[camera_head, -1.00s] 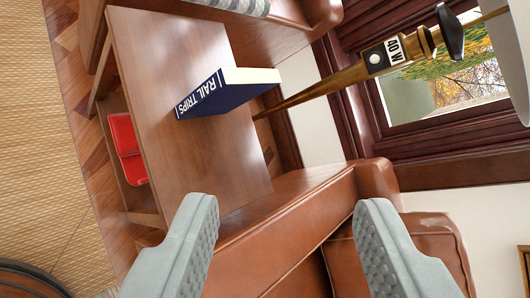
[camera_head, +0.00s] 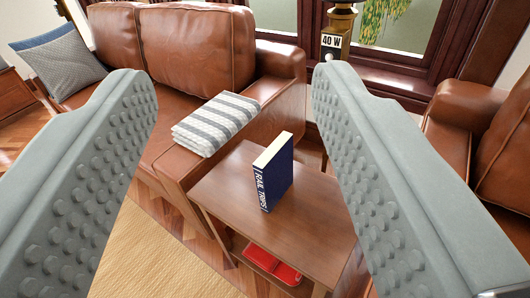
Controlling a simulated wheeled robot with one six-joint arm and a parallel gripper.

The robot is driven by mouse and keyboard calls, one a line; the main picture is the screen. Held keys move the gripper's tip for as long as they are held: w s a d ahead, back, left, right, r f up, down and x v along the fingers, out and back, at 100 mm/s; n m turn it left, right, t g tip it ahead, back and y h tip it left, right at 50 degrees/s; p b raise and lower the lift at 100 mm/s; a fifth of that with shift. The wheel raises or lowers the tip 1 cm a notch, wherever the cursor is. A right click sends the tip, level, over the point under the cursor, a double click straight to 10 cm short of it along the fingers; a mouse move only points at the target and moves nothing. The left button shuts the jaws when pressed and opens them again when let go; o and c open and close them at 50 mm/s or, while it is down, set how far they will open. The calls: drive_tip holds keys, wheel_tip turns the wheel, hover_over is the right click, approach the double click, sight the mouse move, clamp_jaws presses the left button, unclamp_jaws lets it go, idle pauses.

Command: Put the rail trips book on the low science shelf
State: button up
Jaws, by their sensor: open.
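The rail trips book (camera_head: 275,172) is dark blue with white spine lettering and pale pages. It stands upright on the wooden side table (camera_head: 226,193), its spine facing me. My gripper (camera_head: 235,85) is open and empty. Its two grey studded fingers frame the view left and right, with the book between them and farther away, touching neither. The low science shelf is not in view.
A brown leather sofa (camera_head: 195,50) with a folded striped blanket (camera_head: 215,122) stands left of the table. A leather armchair (camera_head: 465,125) is on the right. A red item (camera_head: 272,265) lies on the table's lower shelf. A brass lamp post (camera_head: 338,25) rises behind.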

drive_tip(key=w+a+f+m+h, duration=0.2)
drive_tip(key=w+a+f, duration=0.2)
drive_tip(key=w+f, duration=0.45)
drive_tip(key=w+a+f+m+h, duration=0.2)
drive_tip(key=w+a+f+m, duration=0.15)
drive_tip(key=w+f, duration=0.45)
drive_tip(key=m+g+h, duration=0.1)
drive_tip(key=g+h, duration=0.2)
drive_tip(key=h, duration=0.5)
approach(271, 159)
drive_tip(key=s+a+f, duration=0.2)
drive_tip(key=s+a, duration=0.2)
drive_tip(key=a, duration=0.1)
drive_tip(key=x, duration=1.8)
drive_tip(key=shift+s+d+f, duration=0.1)
drive_tip(key=shift+f, duration=0.2)
clamp_jaws()
